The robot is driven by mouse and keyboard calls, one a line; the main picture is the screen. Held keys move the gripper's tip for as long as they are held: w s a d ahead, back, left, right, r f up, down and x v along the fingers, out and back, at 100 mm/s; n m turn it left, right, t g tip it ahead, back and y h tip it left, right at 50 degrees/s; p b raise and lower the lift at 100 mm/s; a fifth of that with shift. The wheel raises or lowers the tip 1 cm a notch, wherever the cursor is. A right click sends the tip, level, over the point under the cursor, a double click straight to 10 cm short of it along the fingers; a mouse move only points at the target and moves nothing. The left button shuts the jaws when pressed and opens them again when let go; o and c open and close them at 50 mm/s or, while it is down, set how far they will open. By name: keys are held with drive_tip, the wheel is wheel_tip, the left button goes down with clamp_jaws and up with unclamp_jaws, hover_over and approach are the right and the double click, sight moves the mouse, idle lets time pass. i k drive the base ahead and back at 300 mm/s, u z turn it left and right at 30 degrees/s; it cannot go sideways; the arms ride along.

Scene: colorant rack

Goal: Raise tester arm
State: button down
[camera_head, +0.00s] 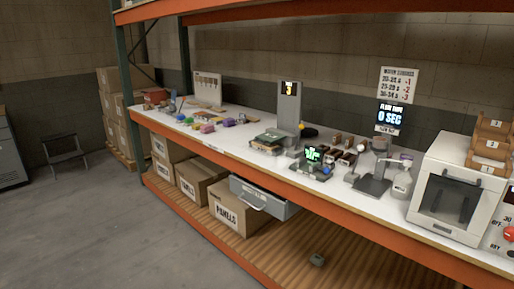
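A bench on an orange rack holds several test devices, and I cannot tell for sure which one carries the tester arm. A tall grey tower (289,108) shows a yellow "3" on a dark display, with a dark round part beside its right side. Right of it, a dark stand (374,178) stands below a display (390,117) reading "0 SEC". A small unit with a green-lit display (313,155) sits between them near the front edge. My gripper is not in view.
A white oven-like cabinet (449,192) stands at the right end, with cardboard bins on top. Small coloured items lie on the left of the bench. A grey drawer (262,198) hangs below the bench beside cardboard boxes (236,210). The floor in front is clear.

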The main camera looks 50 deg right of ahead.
sight(271, 137)
drive_tip(key=u, duration=0.05)
drive_tip(key=i, duration=1)
drive_tip(key=z, duration=0.05)
